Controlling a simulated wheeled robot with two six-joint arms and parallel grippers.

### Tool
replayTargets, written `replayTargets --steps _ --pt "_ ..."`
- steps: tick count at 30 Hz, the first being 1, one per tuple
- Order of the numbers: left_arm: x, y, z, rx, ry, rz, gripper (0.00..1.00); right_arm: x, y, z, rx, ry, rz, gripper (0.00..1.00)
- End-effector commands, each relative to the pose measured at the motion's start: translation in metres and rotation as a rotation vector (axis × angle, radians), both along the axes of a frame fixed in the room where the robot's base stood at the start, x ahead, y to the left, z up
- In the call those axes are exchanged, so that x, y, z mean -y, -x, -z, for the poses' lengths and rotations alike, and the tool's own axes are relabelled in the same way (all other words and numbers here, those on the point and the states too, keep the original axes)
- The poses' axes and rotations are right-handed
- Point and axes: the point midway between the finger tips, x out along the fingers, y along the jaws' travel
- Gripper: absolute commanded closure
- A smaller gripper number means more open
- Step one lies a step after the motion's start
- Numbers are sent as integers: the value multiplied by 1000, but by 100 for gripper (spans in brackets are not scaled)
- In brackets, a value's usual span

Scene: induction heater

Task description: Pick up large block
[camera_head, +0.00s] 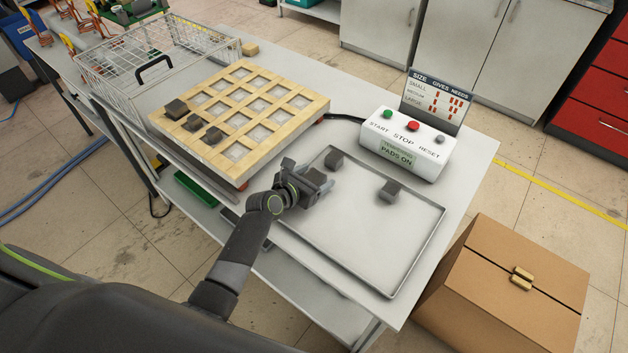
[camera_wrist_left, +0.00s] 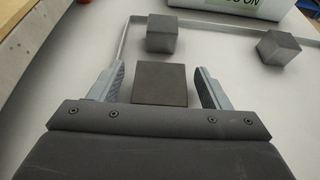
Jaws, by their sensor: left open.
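A dark grey block (camera_wrist_left: 160,85) lies between the spread fingers of my left gripper (camera_wrist_left: 160,79) in the left wrist view, with a gap on either side. It looks the broadest of the three blocks there. In the head view my left gripper (camera_head: 309,182) is over the left edge of the metal tray (camera_head: 405,262), and the block (camera_head: 316,177) is partly hidden by it. Two grey cubes sit farther in on the tray: one near its back corner (camera_head: 335,160) and one toward the right (camera_head: 389,191). My right gripper is not in view.
A wooden grid (camera_head: 290,131) with several square cells holds three dark blocks at its left side. A control box (camera_head: 408,142) with buttons and a size sign stands behind the tray. A wire basket (camera_head: 130,75) is at the back left. The tray's front is clear.

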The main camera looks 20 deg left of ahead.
Motion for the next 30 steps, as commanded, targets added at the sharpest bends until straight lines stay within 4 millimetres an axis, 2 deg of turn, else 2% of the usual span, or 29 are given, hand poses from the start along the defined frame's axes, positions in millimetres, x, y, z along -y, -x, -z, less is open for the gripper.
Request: replayTargets --steps 2,15,18,26,30 --pt "0 0 0 0 0 0 32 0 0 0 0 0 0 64" --pt "0 0 0 0 0 0 89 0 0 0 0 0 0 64" --pt "0 0 0 0 0 0 100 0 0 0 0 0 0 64" --pt "0 -1 -6 6 1 0 100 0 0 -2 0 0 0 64" --pt "0 -1 -24 9 1 0 100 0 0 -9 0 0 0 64"
